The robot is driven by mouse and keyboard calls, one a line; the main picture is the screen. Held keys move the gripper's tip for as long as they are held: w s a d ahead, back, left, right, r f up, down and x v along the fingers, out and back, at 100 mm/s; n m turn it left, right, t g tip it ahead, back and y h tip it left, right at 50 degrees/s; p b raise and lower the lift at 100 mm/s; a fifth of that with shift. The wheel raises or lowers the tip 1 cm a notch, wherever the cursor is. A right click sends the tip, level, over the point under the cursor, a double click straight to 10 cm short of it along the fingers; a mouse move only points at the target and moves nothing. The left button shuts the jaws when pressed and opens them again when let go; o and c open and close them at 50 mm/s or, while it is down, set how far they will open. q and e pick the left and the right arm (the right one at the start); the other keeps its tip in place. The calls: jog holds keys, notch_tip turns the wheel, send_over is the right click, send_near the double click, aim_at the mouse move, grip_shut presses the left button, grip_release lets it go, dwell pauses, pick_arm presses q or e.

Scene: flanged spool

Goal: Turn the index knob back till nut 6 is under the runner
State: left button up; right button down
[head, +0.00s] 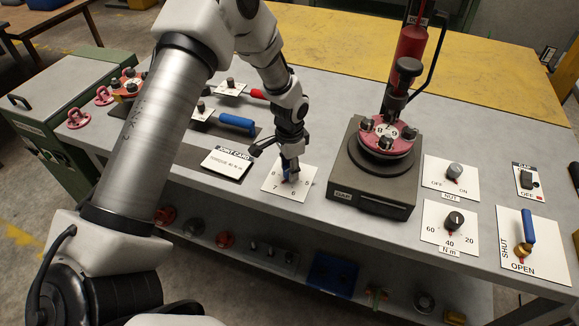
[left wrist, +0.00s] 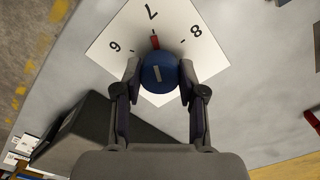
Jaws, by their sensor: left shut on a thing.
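My left gripper (head: 290,172) is shut on the blue index knob (left wrist: 158,72), with one finger on each side in the left wrist view. The knob stands on a white numbered plate (head: 275,187). Its red pointer (left wrist: 155,42) points at 7, with 6 and 8 to either side. The pink flanged spool (head: 383,142) sits on a dark turntable base (head: 372,190), with several dark nuts on its flange. The runner (head: 404,82) stands over the spool's back part; I cannot read which nut is under it. My right gripper is not in view.
Right of the base are the NUT switch (head: 454,172), the N.m dial (head: 455,220), the GAP switch (head: 526,180) and a blue-handled lever (head: 527,230). A job card (head: 228,161) and a blue-handled tool (head: 237,123) lie to the left.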

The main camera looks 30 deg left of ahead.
pick_arm(q)
jog(key=shift+s+n, duration=0.1)
jog(key=shift+n, duration=0.2)
jog(key=n+p, duration=0.2)
jog(key=n, duration=0.3)
jog(key=shift+n+p, duration=0.3)
jog(key=n+p, duration=0.2)
jog(key=n, duration=0.3)
jog(key=shift+d, duration=0.1)
jog(key=shift+f+n, duration=0.1)
jog(key=shift+n, duration=0.2)
jog(key=o, duration=1.1)
jog(key=shift+o, duration=0.2)
